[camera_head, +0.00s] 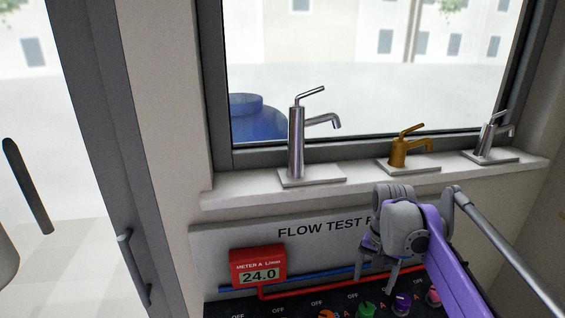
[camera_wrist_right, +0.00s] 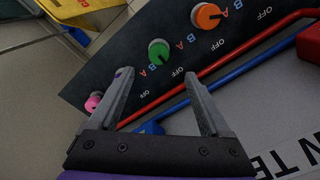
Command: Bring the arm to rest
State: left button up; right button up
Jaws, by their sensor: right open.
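My right gripper (camera_head: 378,268) is in front of the flow test panel (camera_head: 215,262), with its purple arm coming in from the lower right. In the right wrist view the gripper (camera_wrist_right: 157,76) is open, its two grey fingers apart with nothing between them. A green knob (camera_wrist_right: 158,50) shows just beyond the fingertips; whether a finger touches the panel cannot be told. My left gripper is not in view.
Knobs in orange (camera_head: 327,314), green (camera_head: 366,310), purple (camera_head: 401,303) and pink (camera_head: 433,298) line the panel. A red meter (camera_head: 258,267) reads 24.0. Three taps, one chrome (camera_head: 296,145) and one brass (camera_head: 398,152) among them, stand on the sill (camera_head: 240,196) above.

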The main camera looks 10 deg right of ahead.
jog(key=s+a+f+n+t, duration=0.2)
jog(key=s+a+f+n, duration=0.2)
jog(key=s, duration=0.6)
jog(key=s+a+f+n+t, duration=0.3)
jog(key=s+a+f, duration=0.2)
jog(key=s+f, duration=0.4)
jog(key=shift+s+a+f+n, duration=0.3)
jog(key=shift+s+a+n, duration=0.1)
jog(key=shift+s, duration=0.5)
